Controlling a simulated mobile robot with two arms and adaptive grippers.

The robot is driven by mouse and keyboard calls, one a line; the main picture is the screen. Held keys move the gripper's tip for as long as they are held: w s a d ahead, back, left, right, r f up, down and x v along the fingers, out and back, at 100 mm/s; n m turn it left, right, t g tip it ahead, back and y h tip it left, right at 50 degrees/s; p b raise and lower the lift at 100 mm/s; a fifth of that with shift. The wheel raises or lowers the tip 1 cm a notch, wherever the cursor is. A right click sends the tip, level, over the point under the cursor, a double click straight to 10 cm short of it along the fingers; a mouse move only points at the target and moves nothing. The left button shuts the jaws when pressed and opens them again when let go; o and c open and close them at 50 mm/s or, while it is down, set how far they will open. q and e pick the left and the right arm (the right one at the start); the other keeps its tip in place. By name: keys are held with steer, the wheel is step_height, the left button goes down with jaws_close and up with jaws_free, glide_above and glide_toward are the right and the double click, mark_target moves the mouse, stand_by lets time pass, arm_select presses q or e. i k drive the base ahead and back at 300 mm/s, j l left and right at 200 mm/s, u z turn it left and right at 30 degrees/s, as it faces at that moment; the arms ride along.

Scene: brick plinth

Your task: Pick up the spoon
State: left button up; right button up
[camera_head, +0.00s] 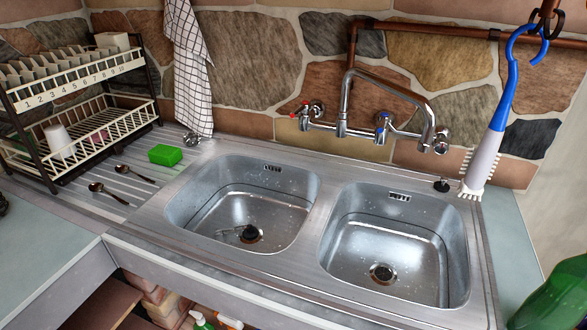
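Two dark metal spoons lie on the ribbed steel drainboard left of the sinks. The upper spoon (134,173) has its bowl to the left and its handle pointing right and down. The lower spoon (108,193) lies just below it, with its bowl at the upper left. They lie apart from each other. A shiny metal item (232,231) lies by the drain in the left basin; I cannot tell what it is. Neither of my grippers can be made out in this view.
A green sponge (165,155) lies right of the spoons. A two-tier dish rack (100,125) stands behind them at left. A checked towel (188,65) hangs at the wall. A blue-handled brush (492,130) hangs at right. A small dark object (3,204) shows at the left edge.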

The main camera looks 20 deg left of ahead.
mark_target(95, 187)
steer(key=u, duration=1.7)
steer(key=z, duration=0.1)
steer(key=i+j, duration=0.05)
